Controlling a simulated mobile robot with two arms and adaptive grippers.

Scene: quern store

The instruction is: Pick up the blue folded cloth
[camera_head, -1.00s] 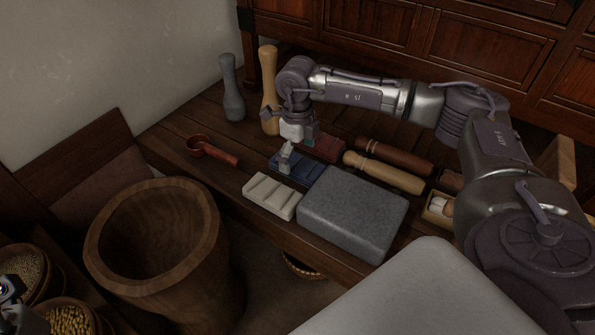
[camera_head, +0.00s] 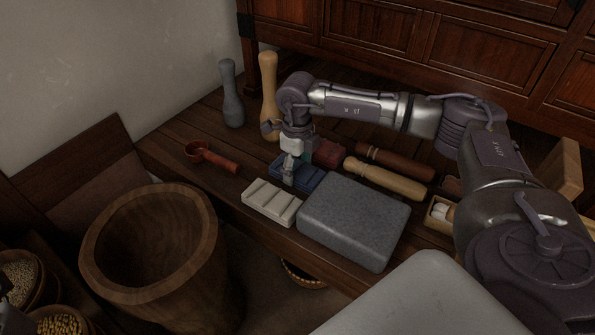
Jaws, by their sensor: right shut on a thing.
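The blue folded cloth (camera_head: 310,178) lies on the dark wooden bench, between a white folded cloth and a red folded cloth. My right gripper (camera_head: 289,176) points down at it from above and is shut on it. The fingers hide the middle of the cloth. I cannot tell whether the cloth is clear of the bench top. At the lower left edge, a small grey mechanical part of mine shows, too cut off to read as an open or shut gripper.
The white cloth (camera_head: 271,202) and a grey stone block (camera_head: 354,221) sit in front. The red cloth (camera_head: 328,153) is just behind. Wooden rollers (camera_head: 385,180) lie to the right, a red scoop (camera_head: 210,158) to the left. A large wooden tub (camera_head: 200,270) stands at front left.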

